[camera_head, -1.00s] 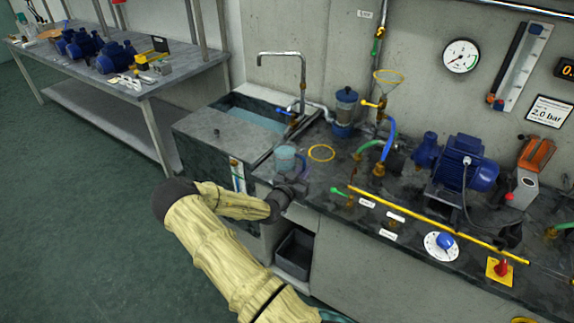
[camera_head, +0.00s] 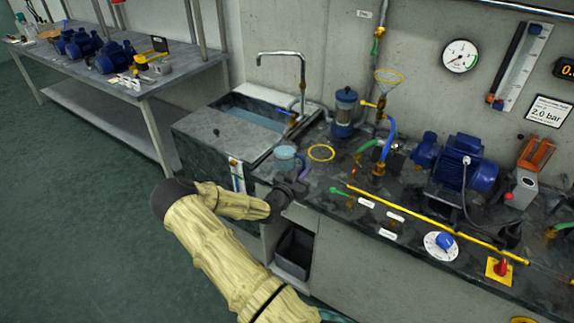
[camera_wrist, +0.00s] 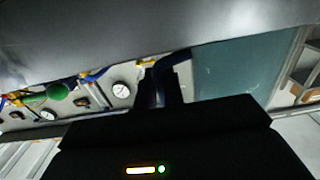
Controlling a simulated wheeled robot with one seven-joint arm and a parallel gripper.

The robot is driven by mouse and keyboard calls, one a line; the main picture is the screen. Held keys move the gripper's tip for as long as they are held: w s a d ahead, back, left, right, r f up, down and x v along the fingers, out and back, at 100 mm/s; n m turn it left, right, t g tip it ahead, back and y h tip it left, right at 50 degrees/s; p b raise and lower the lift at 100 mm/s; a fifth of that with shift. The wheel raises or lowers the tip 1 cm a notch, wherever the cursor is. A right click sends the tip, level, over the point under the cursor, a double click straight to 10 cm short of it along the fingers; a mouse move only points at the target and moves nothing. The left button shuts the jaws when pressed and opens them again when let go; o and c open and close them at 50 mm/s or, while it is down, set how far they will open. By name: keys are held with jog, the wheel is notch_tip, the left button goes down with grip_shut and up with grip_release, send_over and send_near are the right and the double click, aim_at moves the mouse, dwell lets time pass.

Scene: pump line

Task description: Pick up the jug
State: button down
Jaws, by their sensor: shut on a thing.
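The jug (camera_head: 284,158) is a small clear, bluish vessel with a blue rim and handle. It looks upright at the counter's front edge, by the sink's right side. My gripper (camera_head: 293,185) is at the jug's near side, and its dark body hides the jug's lower part. In the wrist view, my gripper (camera_wrist: 164,90) is shut on a blue piece that looks like the jug's handle (camera_wrist: 161,72). I cannot tell whether the jug's base touches the counter.
The sink (camera_head: 250,118) with water and a tap (camera_head: 302,75) lies behind and left. A yellow ring (camera_head: 321,153) is on the counter right of the jug. A blue-capped canister (camera_head: 344,113), hoses and a blue pump (camera_head: 463,165) stand further right. A grey bin (camera_head: 294,252) sits below.

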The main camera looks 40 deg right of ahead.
jog(key=shift+r, duration=0.1)
notch_tip(320, 180, up, 10)
dwell(0.6)
dwell(0.4)
